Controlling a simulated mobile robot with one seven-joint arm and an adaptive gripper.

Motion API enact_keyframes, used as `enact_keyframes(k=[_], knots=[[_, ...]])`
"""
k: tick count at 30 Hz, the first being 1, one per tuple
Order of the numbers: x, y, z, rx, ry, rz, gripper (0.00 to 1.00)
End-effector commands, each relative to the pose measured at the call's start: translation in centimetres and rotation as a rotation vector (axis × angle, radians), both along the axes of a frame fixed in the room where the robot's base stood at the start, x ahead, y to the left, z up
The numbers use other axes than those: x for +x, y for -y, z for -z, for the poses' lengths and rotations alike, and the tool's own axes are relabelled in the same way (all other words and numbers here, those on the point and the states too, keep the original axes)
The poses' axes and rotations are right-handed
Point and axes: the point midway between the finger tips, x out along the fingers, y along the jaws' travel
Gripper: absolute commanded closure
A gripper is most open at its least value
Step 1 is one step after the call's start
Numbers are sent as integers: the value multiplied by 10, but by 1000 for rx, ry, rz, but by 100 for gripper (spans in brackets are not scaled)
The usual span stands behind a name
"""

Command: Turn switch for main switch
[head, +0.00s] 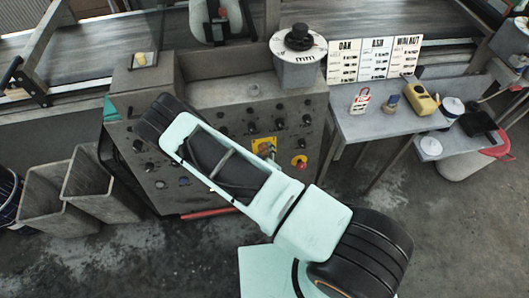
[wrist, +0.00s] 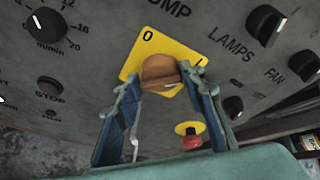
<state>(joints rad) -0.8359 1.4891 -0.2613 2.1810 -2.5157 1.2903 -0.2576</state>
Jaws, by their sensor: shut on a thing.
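The switch is a brown-orange knob (wrist: 160,71) on a yellow plate (wrist: 138,52) marked 0 at the upper left and with a stroke at the right. My gripper (wrist: 162,88) has its two blue fingers on either side of the knob, closed on it. Which mark the knob points at cannot be told. In the head view the yellow plate (head: 265,145) shows on the grey control panel (head: 228,118); my arm hides much of the panel and the gripper is not clearly seen there.
A red button on a yellow disc (wrist: 191,141) sits just below the switch. A side table (head: 385,120) with small items stands right of the panel.

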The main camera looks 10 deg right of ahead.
Motion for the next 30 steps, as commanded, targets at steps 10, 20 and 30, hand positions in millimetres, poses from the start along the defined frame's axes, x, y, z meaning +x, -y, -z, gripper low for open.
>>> enact_keyframes(k=[10,20,30], knots=[[3,1,-3,-2,9,3,47],[-11,-1,-7,-1,3,3,47],[-72,-8,-40,-1,3,0,47]])
